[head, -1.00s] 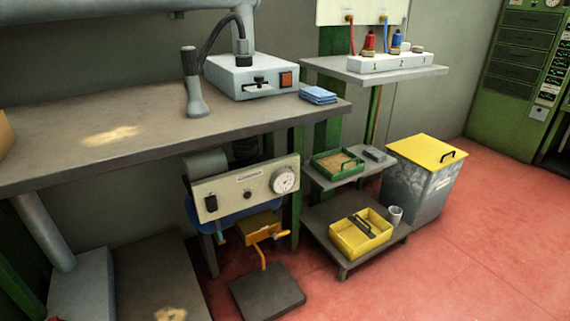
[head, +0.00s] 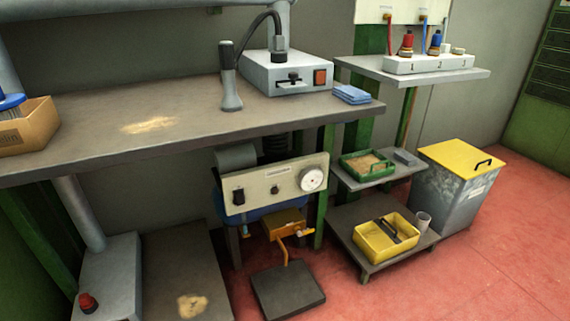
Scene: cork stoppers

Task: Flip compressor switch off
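The compressor's cream control panel (head: 282,184) hangs under the workbench, in the middle of the head view. A black rocker switch (head: 239,197) sits at its left end, a small dark knob (head: 274,190) near its middle and a round white gauge (head: 312,178) at its right end. The switch's on or off position is too small to tell. A blue compressor body (head: 262,212) shows partly behind the panel. Neither of my grippers is in view.
The workbench (head: 185,110) overhangs the panel. To the right are a low shelf with a yellow tray (head: 386,238) and a yellow-lidded bin (head: 455,185). Red floor is free at front right.

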